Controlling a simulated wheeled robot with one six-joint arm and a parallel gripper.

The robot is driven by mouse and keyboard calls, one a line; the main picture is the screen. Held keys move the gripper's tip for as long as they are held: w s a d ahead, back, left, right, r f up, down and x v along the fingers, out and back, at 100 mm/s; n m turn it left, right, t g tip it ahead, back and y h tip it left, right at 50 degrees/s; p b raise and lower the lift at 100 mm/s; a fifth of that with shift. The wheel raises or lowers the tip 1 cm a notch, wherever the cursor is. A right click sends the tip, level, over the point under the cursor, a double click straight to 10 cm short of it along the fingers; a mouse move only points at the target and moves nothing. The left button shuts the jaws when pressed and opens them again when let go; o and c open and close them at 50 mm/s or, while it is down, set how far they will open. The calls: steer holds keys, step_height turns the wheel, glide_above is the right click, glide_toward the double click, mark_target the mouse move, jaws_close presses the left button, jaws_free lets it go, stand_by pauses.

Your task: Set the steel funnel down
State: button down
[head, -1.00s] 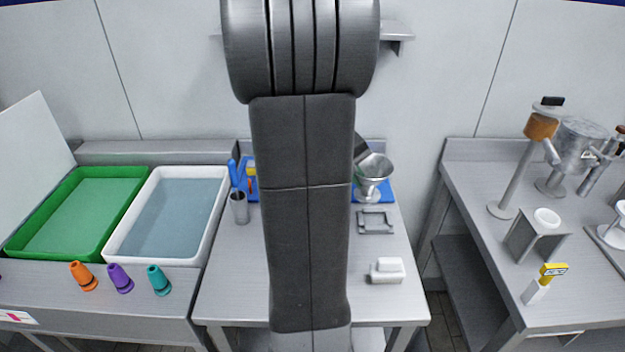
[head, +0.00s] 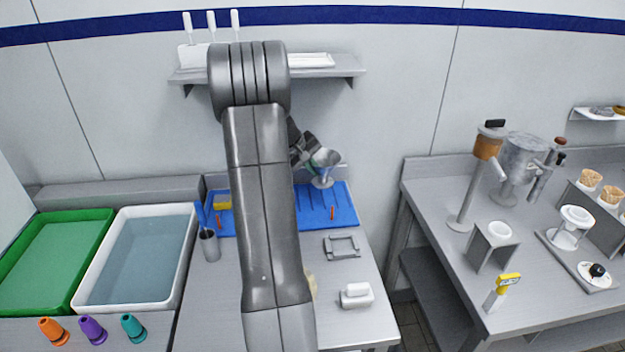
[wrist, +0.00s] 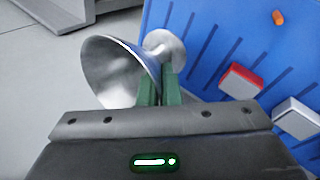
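In the head view my gripper (head: 312,156) reaches the funnel from the left. Whether the foot touches the mat cannot be told.
A red-edged block (wrist: 240,80) and a grey block (wrist: 297,118) are on the mat. An orange peg (head: 332,213) stands there too. A steel cup (head: 208,245) stands left. A shelf (head: 325,73) hangs behind.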

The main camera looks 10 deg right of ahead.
steer(key=f, duration=0.1)
steer(key=w+f, duration=0.1)
steer(key=shift+w+f+p, duration=0.1)
steer(key=shift+f+p, duration=0.2)
steer(key=shift+f, duration=0.05)
step_height(320, 180, down, 4)
steer(key=shift+r+p, duration=0.2)
steer(key=shift+p, duration=0.3)
steer(key=shift+w+f+p, duration=0.15)
steer(key=shift+p, duration=0.15)
steer(key=shift+f, duration=0.2)
steer(key=shift+f, duration=0.1)
steer(key=c, duration=1.7)
jaws_free()
steer(key=shift+o, duration=0.4)
